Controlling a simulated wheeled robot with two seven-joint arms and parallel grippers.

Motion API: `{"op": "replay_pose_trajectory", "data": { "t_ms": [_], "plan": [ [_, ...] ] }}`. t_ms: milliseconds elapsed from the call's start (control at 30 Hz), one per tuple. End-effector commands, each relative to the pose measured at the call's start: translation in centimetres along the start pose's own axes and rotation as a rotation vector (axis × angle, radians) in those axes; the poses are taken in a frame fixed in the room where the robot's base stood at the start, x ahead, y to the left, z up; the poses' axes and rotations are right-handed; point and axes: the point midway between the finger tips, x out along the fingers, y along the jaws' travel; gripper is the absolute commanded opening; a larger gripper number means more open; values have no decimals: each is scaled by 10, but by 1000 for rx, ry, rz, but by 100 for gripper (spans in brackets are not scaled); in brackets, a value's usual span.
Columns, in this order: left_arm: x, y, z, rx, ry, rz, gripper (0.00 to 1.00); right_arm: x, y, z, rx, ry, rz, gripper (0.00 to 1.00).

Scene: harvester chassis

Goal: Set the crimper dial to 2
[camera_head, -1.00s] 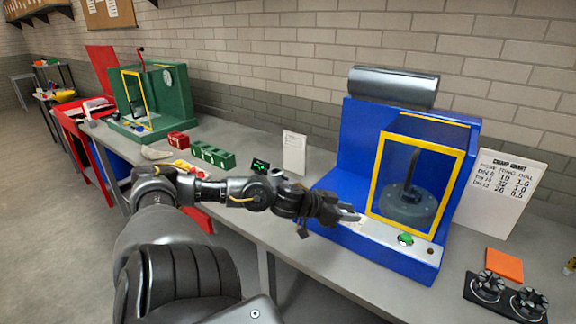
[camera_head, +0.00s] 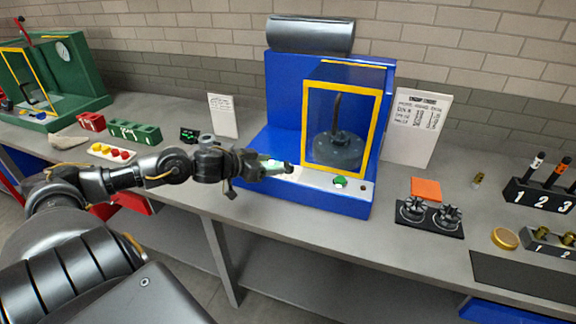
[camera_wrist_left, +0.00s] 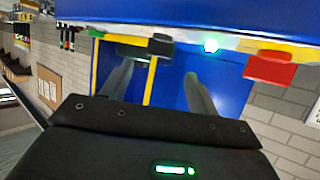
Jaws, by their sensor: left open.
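The crimper is a blue machine (camera_head: 285,95) with a yellow-framed clear guard (camera_head: 306,120) and a dark round tool (camera_head: 340,150) inside. A green button (camera_head: 340,181) sits on its pale front strip. My left gripper (camera_head: 278,167) is open and empty at the left part of the front ledge. It hides part of that ledge, and I cannot tell whether it touches. In the left wrist view its fingers (camera_wrist_left: 158,68) are apart before the blue body. A glowing green light (camera_wrist_left: 211,45) and a red block (camera_wrist_left: 270,67) show there. I cannot make out the dial. My right gripper is out of view.
A crimp chart (camera_head: 415,125) leans on the wall right of the crimper. Two black knobbed pieces (camera_head: 430,212), an orange pad (camera_head: 425,188) and a numbered rack (camera_head: 540,195) stand farther right. Green blocks (camera_head: 135,131) and a green machine (camera_head: 60,80) are left.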

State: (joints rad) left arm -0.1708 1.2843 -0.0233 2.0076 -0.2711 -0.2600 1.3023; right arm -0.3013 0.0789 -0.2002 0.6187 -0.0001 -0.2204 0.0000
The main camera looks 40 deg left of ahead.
Motion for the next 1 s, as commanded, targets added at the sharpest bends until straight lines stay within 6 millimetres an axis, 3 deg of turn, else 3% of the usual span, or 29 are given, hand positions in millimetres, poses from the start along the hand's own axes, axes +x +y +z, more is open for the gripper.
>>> {"op": "replay_pose_trajectory", "data": {
  "t_ms": [600,1000],
  "plan": [
    [70,1,-2,-2,1,2,60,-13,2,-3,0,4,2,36],
    [76,2,0,0,-1,3,60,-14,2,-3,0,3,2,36]
  ]
}}
